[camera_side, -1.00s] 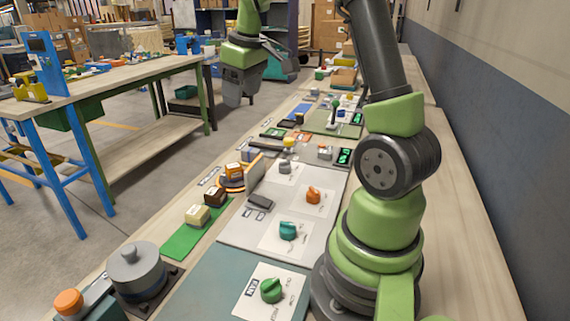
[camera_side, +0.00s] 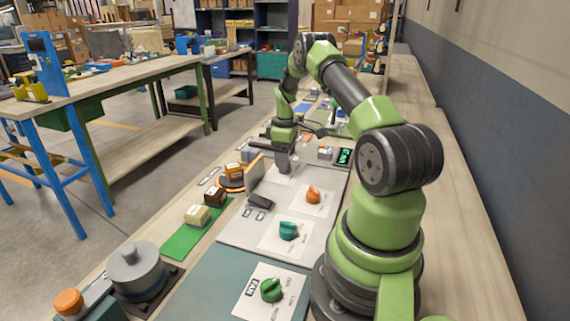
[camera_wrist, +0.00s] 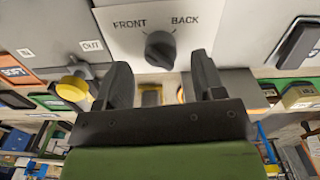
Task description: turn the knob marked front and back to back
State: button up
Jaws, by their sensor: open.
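The dark grey knob (camera_wrist: 160,48) sits on a white plate (camera_wrist: 118,42) in the wrist view, with FRONT printed to its left and BACK to its right. I cannot tell for sure which word it points to. My gripper (camera_wrist: 161,72) is open, with its two dark fingers apart, one to each side of the knob's line and a little below it in the picture. Nothing is held. In the side view my gripper (camera_side: 283,165) points down over the far end of the grey panel and hides the knob.
An orange knob (camera_side: 313,195), a teal knob (camera_side: 289,231) and a green knob (camera_side: 271,290) stand nearer on the bench. A yellow-topped part (camera_wrist: 73,88) lies left of my fingers in the wrist view. A green digital display (camera_side: 344,156) stands right of my gripper.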

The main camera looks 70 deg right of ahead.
jog(key=shift+f, duration=1.45)
jog(key=c, duration=0.9)
